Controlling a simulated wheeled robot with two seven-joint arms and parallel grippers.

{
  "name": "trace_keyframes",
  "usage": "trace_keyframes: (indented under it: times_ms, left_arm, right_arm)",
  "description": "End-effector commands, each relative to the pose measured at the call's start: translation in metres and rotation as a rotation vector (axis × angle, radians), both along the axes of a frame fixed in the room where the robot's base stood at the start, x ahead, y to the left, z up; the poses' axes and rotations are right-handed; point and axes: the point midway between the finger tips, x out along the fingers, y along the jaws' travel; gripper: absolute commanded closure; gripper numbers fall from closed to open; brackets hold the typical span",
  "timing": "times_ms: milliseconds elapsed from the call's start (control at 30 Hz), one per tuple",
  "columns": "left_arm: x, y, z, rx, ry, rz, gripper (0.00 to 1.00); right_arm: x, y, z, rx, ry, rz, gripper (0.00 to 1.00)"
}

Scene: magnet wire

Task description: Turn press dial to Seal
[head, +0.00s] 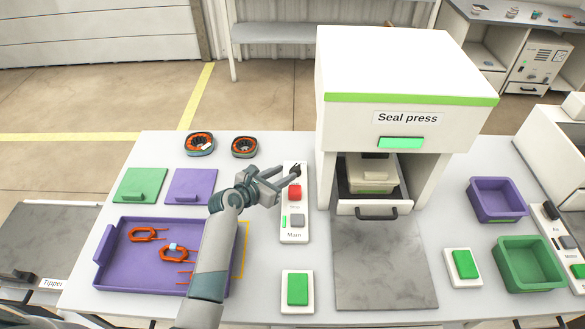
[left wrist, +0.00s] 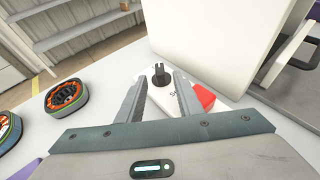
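The press dial (left wrist: 160,74) is a small dark knob on the white control panel (head: 295,236), at the panel's far end. In the left wrist view it stands just beyond and between my fingertips, with no contact visible. Its label is mostly hidden, so I cannot read its setting. My left gripper (head: 287,176) is open and empty over the panel's far end. The panel also has a red button (head: 294,193) and a grey switch (head: 297,220) above the word "Main". The Seal press (head: 408,70) stands right of the panel. My right gripper is not in view.
The press drawer (head: 372,208) holds a pale block. A purple tray (head: 105,245) with orange coils lies left of my arm. Two dark round parts with orange windings, one of them here (head: 199,144), stand behind. A green button (head: 297,289) is in front of the panel.

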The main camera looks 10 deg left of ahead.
Motion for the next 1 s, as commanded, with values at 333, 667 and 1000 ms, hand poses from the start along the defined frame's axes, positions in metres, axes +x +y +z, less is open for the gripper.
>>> trace_keyframes:
  times_ms: [333,667,1000]
  left_arm:
    - [0.038,-0.017,-0.017,0.000,0.000,0.000,0.67]
    - [0.048,-0.022,-0.022,0.000,0.000,0.000,0.67]
    - [0.048,-0.022,-0.022,0.000,0.000,0.000,0.96]
  right_arm:
    - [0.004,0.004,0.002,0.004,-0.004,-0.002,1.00]
    - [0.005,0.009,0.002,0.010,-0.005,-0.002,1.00]
    - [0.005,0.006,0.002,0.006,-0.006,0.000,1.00]
